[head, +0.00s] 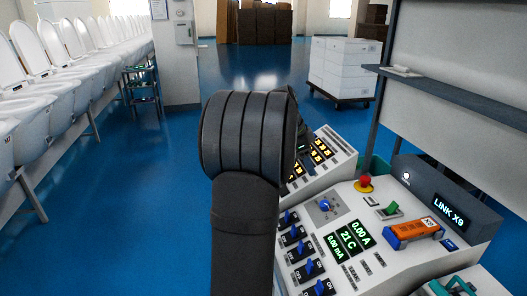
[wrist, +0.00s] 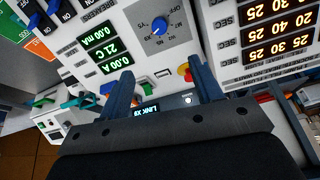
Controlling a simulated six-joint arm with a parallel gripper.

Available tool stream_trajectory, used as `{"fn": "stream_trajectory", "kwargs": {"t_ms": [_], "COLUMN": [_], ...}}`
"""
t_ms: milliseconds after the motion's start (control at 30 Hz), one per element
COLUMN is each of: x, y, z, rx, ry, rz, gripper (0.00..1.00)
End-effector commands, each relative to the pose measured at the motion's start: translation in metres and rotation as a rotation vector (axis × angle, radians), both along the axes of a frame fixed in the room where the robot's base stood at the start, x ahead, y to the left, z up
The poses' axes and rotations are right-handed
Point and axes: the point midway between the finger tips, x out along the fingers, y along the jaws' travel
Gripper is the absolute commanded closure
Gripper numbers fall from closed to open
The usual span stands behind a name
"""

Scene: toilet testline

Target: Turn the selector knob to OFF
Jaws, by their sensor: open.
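The selector knob (head: 325,205) is a small blue round knob on a grey square plate on the white sloped console. In the wrist view the knob (wrist: 160,26) is at the top centre, with small printed labels around it. A pale mark shows on it, but I cannot tell for sure which label it points to. My gripper (wrist: 161,70) is open and empty, its two dark blue fingers spread above the console. The knob appears beyond and between the fingertips, apart from them. In the head view my arm hides the gripper.
Near the knob are a red mushroom button (head: 365,183), a green rocker switch (head: 391,208), an orange device (head: 416,229), a green display (head: 352,238) and blue breaker switches (head: 292,236). A second panel with yellow digits (head: 320,152) stands behind. White toilets line the left.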

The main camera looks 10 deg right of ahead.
Motion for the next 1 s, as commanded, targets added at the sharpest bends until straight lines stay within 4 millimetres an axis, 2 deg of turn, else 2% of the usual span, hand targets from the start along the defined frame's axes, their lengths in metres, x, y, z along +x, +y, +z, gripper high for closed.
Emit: {"fn": "stream_trajectory", "kwargs": {"t_ms": [133, 333, 800, 1000], "x": [0.002, 0.001, -0.003, -0.003], "y": [-0.006, -0.015, -0.054, -0.066], "z": [-0.007, -0.027, -0.121, -0.151], "rx": [0.015, 0.017, 0.017, 0.016], "ry": [-0.03, -0.032, -0.031, -0.034], "rz": [-0.109, -0.121, -0.118, -0.118], "gripper": [0.47, 0.47, 0.47, 0.47]}}
